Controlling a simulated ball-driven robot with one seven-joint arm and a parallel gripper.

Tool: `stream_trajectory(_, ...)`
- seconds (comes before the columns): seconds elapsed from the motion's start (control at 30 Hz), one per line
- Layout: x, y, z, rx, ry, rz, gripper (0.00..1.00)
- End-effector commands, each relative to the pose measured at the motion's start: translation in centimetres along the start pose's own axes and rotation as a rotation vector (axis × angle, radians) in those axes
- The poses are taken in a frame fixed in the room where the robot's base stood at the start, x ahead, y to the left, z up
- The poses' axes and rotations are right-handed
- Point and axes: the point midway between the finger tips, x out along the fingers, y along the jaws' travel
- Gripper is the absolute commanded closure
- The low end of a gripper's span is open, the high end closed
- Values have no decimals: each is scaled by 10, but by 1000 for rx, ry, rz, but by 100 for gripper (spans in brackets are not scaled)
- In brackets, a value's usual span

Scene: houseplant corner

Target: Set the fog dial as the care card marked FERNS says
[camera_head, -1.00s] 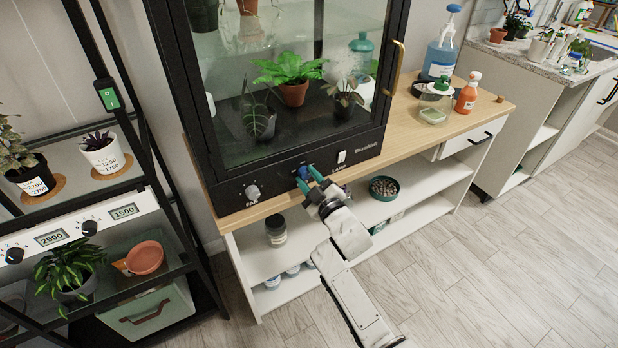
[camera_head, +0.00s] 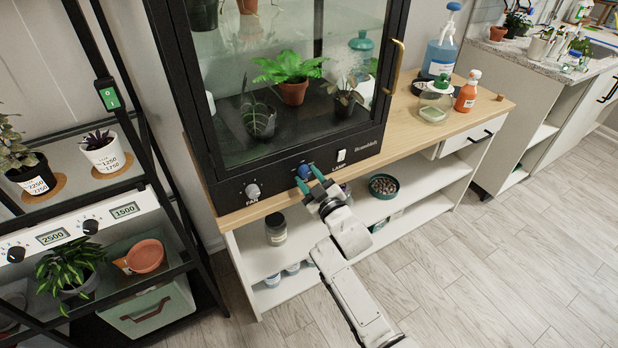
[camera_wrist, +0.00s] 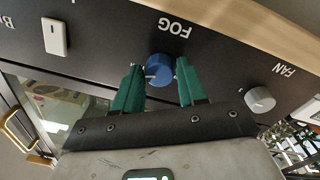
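The blue fog dial (camera_head: 305,171) is on the black front panel of the glass plant cabinet. In the wrist view the dial (camera_wrist: 160,69) sits below the upside-down word FOG (camera_wrist: 174,27). My gripper (camera_head: 308,178) is at the panel, its two green fingers on either side of the dial. In the wrist view my gripper (camera_wrist: 159,75) shows narrow gaps between fingers and dial, so it looks open around it. The dial's pointer and scale are too small or hidden to read. I see no readable card marked FERNS.
The grey fan knob (camera_head: 252,191) and white lamp switch (camera_head: 341,155) flank the dial. The cabinet (camera_head: 226,165) holds several potted plants and stands on a wooden-topped bench (camera_head: 430,128). A black shelf rack (camera_head: 150,165) stands at left. Floor is clear at right.

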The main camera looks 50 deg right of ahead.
Motion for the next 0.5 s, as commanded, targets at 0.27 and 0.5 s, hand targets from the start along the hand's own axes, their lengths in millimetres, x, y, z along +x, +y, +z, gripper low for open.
stream_trajectory(0.27, 1, 0, -2, -2, 5, 1, 40)
stream_trajectory(0.5, -3, 0, -2, -2, 5, 1, 40)
